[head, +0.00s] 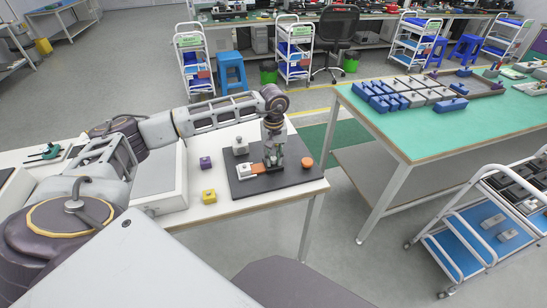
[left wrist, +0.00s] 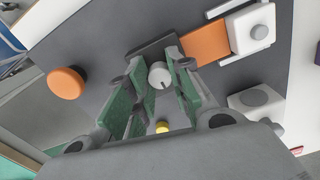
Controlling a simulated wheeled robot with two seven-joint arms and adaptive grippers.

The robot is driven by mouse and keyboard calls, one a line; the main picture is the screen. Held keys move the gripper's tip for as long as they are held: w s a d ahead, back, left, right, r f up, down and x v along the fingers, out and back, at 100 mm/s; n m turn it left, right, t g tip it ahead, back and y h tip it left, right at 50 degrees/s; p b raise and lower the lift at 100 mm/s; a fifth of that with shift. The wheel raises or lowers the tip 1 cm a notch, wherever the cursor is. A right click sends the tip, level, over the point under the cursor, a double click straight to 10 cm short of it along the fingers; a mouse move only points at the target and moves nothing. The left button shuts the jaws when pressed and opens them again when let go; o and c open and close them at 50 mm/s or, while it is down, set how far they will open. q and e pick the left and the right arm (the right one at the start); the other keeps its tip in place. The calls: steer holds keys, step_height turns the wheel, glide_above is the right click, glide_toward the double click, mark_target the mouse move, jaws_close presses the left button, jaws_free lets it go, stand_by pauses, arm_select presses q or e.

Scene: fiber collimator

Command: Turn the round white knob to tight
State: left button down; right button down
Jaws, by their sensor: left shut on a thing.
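The round white knob (left wrist: 159,75) sits on a dark block (left wrist: 152,50) in the left wrist view, with a dark mark on its face. My left gripper (left wrist: 160,84) has its green-padded fingers on both sides of the knob and is shut on it. In the head view my left gripper (head: 273,158) points down over the black plate (head: 285,180), and I cannot make out the knob there. An orange piece (left wrist: 207,42) runs from the dark block towards a white block with a grey cap (left wrist: 251,30). My right gripper is not in view.
An orange disc (head: 306,162) stands on the plate right of the gripper. Another white block with a grey cap (head: 240,147) stands behind left.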

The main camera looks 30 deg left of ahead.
mark_target(273, 158)
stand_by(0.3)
arm_select(q)
steer(key=c, duration=1.3)
jaws_free()
steer(key=shift+o, duration=0.2)
steer(key=shift+r, duration=0.15)
step_height(273, 158, up, 12)
steer(key=shift+f, duration=0.2)
